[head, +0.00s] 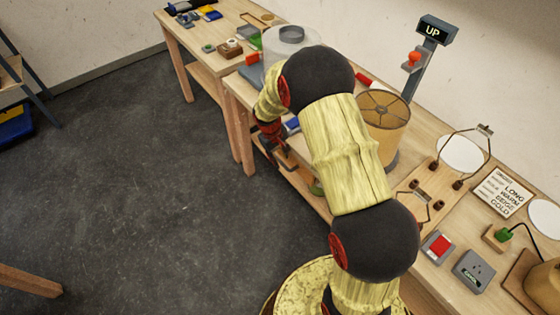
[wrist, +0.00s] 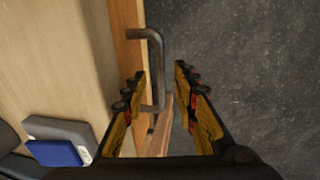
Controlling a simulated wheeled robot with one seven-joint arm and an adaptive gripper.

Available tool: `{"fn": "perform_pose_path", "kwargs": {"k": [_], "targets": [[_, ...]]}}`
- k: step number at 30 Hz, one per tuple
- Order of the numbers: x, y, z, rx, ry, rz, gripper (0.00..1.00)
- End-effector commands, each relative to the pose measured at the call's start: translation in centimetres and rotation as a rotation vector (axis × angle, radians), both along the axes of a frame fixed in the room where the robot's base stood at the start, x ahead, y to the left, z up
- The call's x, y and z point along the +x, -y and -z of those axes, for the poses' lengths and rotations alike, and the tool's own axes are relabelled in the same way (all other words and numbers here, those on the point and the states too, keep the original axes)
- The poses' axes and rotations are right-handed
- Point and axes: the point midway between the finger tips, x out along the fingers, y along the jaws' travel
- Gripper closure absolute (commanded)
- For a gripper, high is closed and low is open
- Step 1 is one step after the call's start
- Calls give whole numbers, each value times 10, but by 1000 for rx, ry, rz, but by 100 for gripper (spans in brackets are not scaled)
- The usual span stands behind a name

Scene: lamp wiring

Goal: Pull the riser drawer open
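A dark grey bar handle (wrist: 160,65) sticks out from a wooden front (wrist: 130,68) in the wrist view; I take this front to be the riser drawer's. My gripper (wrist: 160,78) is open, its yellow and black fingers on either side of the handle's bar in the picture. Whether the fingers touch the bar cannot be told. In the head view my gripper (head: 268,133) is small and dark red at the bench's front edge, partly behind my arm. The drawer is mostly hidden there, and how far it stands out is unclear.
A blue block (wrist: 55,152) and a grey block (wrist: 62,130) lie on the wooden top. The dark floor (head: 150,170) before the bench is clear.

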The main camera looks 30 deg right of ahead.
Motion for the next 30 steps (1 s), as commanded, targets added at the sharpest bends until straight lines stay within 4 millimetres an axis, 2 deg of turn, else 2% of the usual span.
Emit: {"fn": "perform_pose_path", "kwargs": {"k": [3,11,26,30], "targets": [[0,2,13,0,0,1,71],[1,3,13,0,1,1,71],[1,3,13,0,1,1,99],[1,3,13,0,1,1,100]]}}
